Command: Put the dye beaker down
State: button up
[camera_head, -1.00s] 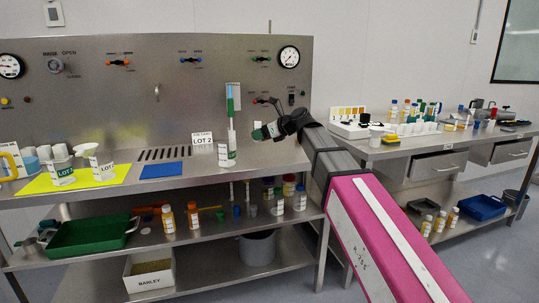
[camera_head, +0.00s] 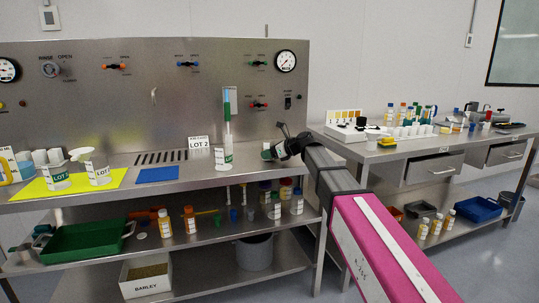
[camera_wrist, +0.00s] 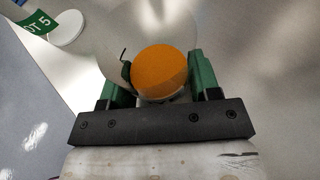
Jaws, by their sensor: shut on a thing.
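The dye beaker (camera_wrist: 150,25) is a clear vessel with a round orange patch of dye (camera_wrist: 160,70) in the wrist view. My gripper (camera_wrist: 162,85) is shut on it, with a green finger on each side. In the head view my gripper (camera_head: 273,152) is low over the right end of the steel counter (camera_head: 200,178). The beaker there is small and mostly hidden by the gripper; I cannot tell whether its base touches the counter.
A white labelled container with a tall green-topped cylinder (camera_head: 227,125) stands left of my gripper. A steel back panel with valves (camera_head: 150,85) rises behind.

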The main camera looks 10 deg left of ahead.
jog(key=shift+f, duration=0.35)
jog(key=o, duration=0.9)
jog(key=shift+r, duration=0.15)
jog(key=shift+d+r, duration=0.1)
jog(key=shift+d, duration=0.1)
jog(key=v, duration=1.1)
jog(key=shift+s+d+r, duration=0.1)
jog(key=shift+s+d, duration=0.05)
jog(key=shift+d, duration=0.1)
